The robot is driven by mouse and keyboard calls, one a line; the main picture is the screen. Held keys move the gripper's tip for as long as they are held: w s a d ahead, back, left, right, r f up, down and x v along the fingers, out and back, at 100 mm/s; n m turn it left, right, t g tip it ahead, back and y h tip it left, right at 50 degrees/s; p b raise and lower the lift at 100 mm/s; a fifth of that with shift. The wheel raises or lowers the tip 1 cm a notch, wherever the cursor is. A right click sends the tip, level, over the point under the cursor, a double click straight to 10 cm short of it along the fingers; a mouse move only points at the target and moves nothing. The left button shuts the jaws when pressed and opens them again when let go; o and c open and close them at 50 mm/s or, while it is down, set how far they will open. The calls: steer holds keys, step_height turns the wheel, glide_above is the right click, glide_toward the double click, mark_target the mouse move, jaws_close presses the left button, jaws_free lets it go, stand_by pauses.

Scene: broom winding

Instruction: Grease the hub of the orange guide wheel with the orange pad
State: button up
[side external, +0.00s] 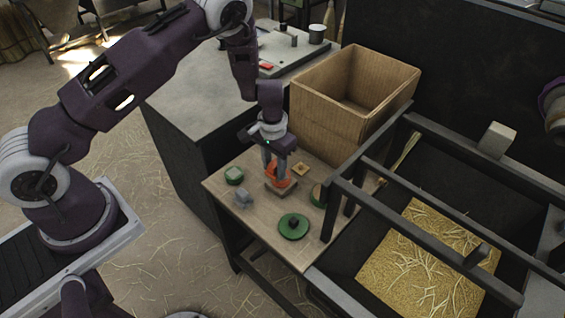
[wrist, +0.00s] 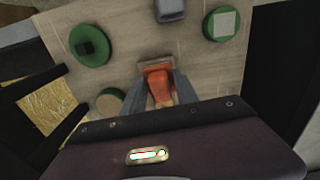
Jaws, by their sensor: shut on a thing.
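My gripper (side external: 277,178) points down over the small wooden table, with its fingers shut on an orange block-like piece, which I take for the orange pad (side external: 281,182). In the wrist view the orange pad (wrist: 158,84) sits between my two grey fingertips (wrist: 160,92). A flat brownish-grey block (side external: 283,192) lies right under the pad; I cannot tell whether they touch. A green disc with a dark knob (side external: 293,226) lies near the front corner. I cannot make out an orange guide wheel in either view.
A green piece with a pale square top (side external: 234,175), a grey block (side external: 243,198), a small tan square (side external: 301,170) and a green-and-tan round piece (side external: 317,196) lie around my gripper. A cardboard box (side external: 322,112) stands behind. A dark frame (side external: 395,237) borders the table's right.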

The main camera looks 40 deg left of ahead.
steer(key=shift+s+a+r, duration=0.15)
steer(key=shift+s+a, duration=0.1)
steer(key=shift+s, duration=0.35)
steer(key=shift+r, duration=3.1)
steer(key=shift+f, duration=0.15)
